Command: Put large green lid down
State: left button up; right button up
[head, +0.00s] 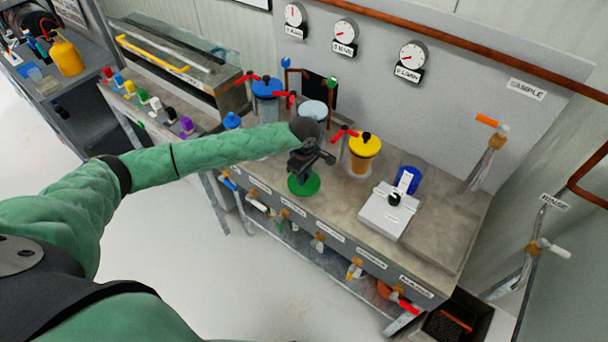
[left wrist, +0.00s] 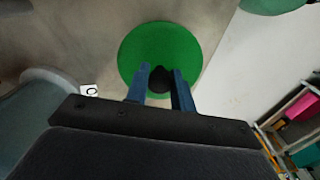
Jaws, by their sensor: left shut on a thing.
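The large green lid (head: 304,184) is a flat green disc with a black knob, low at the front edge of the bench (head: 338,205) in the head view. My left gripper (head: 303,170) is above it, shut on its knob. In the left wrist view the lid (left wrist: 160,52) shows beyond the two blue fingers (left wrist: 160,85), with the black knob between them. I cannot tell whether the lid touches the bench top. My right gripper is not in view.
An open pale container (head: 314,112) stands behind my gripper, between blue-lidded (head: 266,88) and yellow-lidded (head: 365,146) containers. A white scale (head: 393,210) with a blue lid (head: 408,178) behind it is to the right. Small coloured-cap bottles (head: 155,103) line the left. Valves hang below the front edge.

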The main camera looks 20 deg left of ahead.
pick_arm(q)
jog(key=shift+f, duration=0.1)
jog(key=o, duration=1)
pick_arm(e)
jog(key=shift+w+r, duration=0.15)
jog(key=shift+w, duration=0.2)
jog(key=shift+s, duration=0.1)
pick_arm(q)
jog(key=shift+r, duration=0.25)
jog(key=shift+r+b, duration=0.4)
jog(key=shift+r, duration=0.85)
notch_tip(320, 180, up, 9)
jog(key=b, duration=0.3)
jog(key=shift+r+b, duration=0.2)
jog(key=shift+b, duration=0.15)
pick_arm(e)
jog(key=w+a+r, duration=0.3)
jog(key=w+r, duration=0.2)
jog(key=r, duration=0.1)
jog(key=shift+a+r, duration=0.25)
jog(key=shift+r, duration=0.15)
